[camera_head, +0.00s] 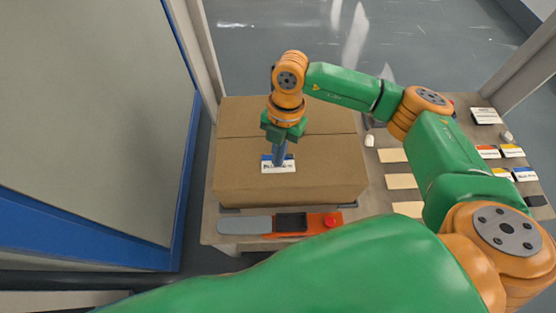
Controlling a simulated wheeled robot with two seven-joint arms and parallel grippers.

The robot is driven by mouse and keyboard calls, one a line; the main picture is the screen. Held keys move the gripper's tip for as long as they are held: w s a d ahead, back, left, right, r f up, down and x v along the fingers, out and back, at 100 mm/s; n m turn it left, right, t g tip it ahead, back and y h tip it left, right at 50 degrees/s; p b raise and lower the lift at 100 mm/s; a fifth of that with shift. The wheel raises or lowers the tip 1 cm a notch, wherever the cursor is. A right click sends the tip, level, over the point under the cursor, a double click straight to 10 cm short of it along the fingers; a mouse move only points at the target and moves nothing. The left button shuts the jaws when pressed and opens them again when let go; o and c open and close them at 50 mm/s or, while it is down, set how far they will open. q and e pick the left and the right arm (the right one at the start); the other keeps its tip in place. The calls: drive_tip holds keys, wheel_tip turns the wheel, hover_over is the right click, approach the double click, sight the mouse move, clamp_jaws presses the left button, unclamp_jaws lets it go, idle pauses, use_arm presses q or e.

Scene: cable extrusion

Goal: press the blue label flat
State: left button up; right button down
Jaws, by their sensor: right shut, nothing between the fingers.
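The blue label (268,167) is a white card with a blue top band. It lies on the top of a brown cardboard box (318,178), near the middle of its front half. My right gripper (280,163) points straight down onto the label and is shut and empty. Its fingertips appear to touch the label and hide part of its upper middle. The label looks flat as far as it shows.
The box stands on a table (383,181). Tan cards (402,181) lie to the right. Several colored labels (487,152) lie farther right, partly behind my right arm.

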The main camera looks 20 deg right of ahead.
wheel_tip(320, 180, up, 8)
drive_tip(key=p, duration=0.7)
